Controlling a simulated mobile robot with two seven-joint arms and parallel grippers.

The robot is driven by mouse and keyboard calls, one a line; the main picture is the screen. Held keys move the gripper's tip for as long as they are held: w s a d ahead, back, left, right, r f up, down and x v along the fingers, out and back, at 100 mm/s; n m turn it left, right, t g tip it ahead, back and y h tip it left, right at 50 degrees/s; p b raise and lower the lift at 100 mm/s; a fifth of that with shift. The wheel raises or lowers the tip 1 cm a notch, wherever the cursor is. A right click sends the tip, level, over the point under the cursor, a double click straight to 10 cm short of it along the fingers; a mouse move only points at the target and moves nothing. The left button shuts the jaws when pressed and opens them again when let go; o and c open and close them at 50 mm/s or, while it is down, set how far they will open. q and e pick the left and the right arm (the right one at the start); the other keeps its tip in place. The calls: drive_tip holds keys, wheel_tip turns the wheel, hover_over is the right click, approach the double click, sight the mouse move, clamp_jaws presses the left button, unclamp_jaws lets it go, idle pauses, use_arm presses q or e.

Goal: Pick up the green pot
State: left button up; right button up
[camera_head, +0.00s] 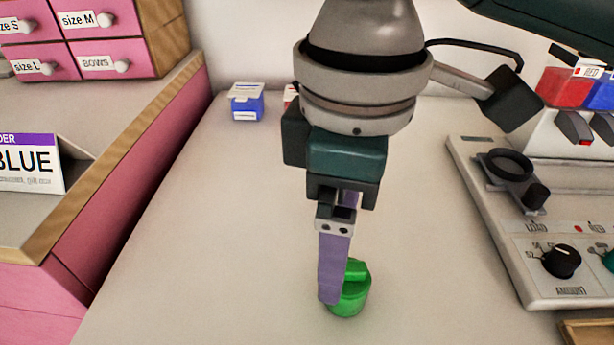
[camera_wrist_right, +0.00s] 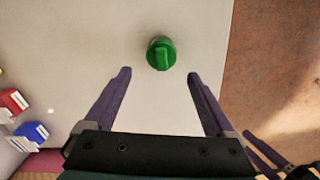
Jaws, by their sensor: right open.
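The green pot (camera_head: 350,296) stands upright on the pale worktop with a raised bar-shaped grip on its lid. In the head view a purple finger of my right gripper (camera_head: 333,300) covers its left side. In the right wrist view the pot (camera_wrist_right: 161,53) is just beyond the fingertips of my open right gripper (camera_wrist_right: 159,75), in line with the gap between them. Nothing is between the fingers. My left gripper is not in the head view; dark finger-like parts at the lower right of the right wrist view may be its fingers, but this is unclear.
A grey device with knobs (camera_head: 540,220) is on the right. Pink drawers (camera_head: 110,60) and a BLUE sign (camera_head: 30,163) are on the left. The worktop around the green pot is clear.

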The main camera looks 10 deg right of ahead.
sight(350, 266)
drive_tip(key=f, duration=0.1)
drive_tip(key=f+b, duration=0.1)
drive_tip(key=f, duration=0.1)
drive_tip(key=d+f, duration=0.1)
drive_tip(key=f, duration=0.1)
drive_tip(key=shift+s+f, duration=0.2)
drive_tip(key=shift+s, duration=0.2)
drive_tip(key=shift+f, duration=0.25)
drive_tip(key=shift+c, duration=0.3)
clamp_jaws()
